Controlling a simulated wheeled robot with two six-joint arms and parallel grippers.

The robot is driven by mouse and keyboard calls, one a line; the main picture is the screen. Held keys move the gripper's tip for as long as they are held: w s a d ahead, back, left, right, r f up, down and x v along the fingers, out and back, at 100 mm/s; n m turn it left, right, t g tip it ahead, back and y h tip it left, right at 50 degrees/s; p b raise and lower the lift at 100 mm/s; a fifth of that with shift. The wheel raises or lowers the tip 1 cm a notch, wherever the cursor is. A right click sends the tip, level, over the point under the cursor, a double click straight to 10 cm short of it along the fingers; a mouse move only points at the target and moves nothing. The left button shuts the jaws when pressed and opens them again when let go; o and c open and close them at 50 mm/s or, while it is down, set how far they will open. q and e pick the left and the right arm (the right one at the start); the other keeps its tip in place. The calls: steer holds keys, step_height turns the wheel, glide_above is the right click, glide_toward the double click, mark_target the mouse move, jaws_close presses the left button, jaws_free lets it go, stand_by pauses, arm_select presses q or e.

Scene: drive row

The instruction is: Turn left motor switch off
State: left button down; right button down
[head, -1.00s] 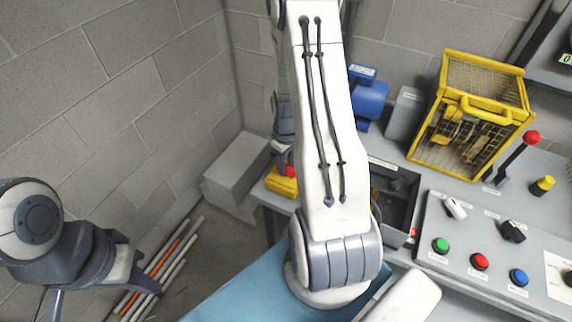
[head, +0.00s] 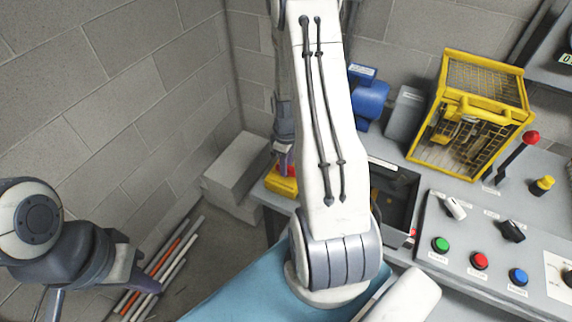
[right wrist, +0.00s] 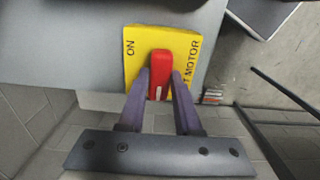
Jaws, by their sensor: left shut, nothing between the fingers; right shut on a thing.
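The left motor switch is a yellow plate (right wrist: 133,70) with a red handle (right wrist: 160,72) in the right wrist view. "ON" is printed at its left and "T MOTOR" shows at its right; the rest of the lettering is covered. My right gripper (right wrist: 160,88) is shut on the red handle, one finger on each side. In the head view the yellow switch box (head: 280,182) stands at the bench's far left corner, with my right gripper (head: 284,163) on it. My left gripper (head: 147,284) is shut and empty at lower left, away from the switch.
A panel with green (head: 440,244), red (head: 480,260) and blue (head: 518,277) buttons is at right. A yellow cage (head: 470,110), a blue motor (head: 369,100) and an open grey tray (head: 392,200) stand on the bench. Pipes (head: 165,268) lie on the floor by the wall.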

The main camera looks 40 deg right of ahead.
steer(key=c, duration=0.6)
jaws_free()
step_height(320, 180, up, 11)
steer(key=shift+f+b, duration=0.2)
steer(key=shift+b, duration=0.25)
